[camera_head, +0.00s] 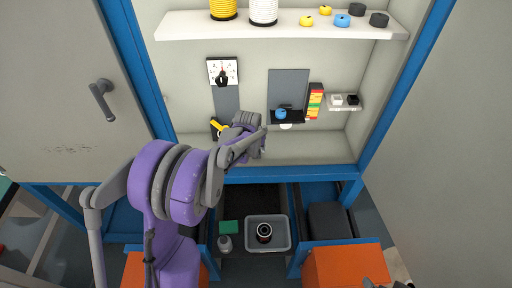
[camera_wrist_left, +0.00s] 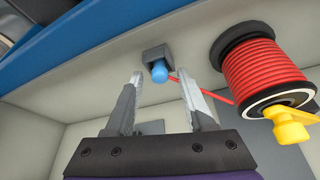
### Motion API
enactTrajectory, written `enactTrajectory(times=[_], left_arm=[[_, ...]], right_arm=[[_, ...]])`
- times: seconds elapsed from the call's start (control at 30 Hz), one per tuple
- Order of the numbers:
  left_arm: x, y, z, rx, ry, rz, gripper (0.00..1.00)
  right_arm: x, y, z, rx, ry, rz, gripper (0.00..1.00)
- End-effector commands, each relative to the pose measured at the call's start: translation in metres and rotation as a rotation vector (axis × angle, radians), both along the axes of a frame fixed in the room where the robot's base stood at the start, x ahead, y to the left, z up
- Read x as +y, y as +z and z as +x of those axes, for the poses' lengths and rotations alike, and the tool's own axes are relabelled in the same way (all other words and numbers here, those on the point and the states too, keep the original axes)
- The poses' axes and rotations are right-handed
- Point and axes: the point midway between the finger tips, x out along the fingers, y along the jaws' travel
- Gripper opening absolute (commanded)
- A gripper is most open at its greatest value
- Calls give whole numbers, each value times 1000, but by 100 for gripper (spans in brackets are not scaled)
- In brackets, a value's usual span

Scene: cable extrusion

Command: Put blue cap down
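In the left wrist view, a small blue cylindrical piece (camera_wrist_left: 159,71), which looks like a blue cap, sits at a grey block on a pale surface. My left gripper (camera_wrist_left: 160,88) is open, with the blue piece in line with the gap between its fingertips; I cannot tell whether it is between them or beyond. In the head view, my left gripper (camera_head: 263,143) is low in the cabinet. A blue piece (camera_head: 281,114) shows at a black ledge; I cannot tell if it is the same one. Another blue cap (camera_head: 342,21) lies on the upper shelf (camera_head: 285,31).
A red spool (camera_wrist_left: 262,72) with a yellow handle (camera_wrist_left: 290,124) is close beside the gripper, and a red strand runs from it towards the blue piece. A grey bin (camera_head: 285,233) holds a dark spool below. A dark grey part at the bottom right may be my right gripper.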

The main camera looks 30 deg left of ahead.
Motion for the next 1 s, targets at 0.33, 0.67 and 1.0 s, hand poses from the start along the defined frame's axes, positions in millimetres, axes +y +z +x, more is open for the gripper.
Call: enactTrajectory(times=[0.33, 0.67, 1.0], left_arm=[[-1, 12, -3, -1, 0, 0, 55], [-7, 75, -29, 0, 0, 0, 55], [-13, 114, -46, 0, -2, 0, 55]], right_arm=[[0, 4, 1, -3, 0, 0, 87], [0, 9, 3, -6, 0, 0, 87], [0, 12, 4, -8, 0, 0, 87]])
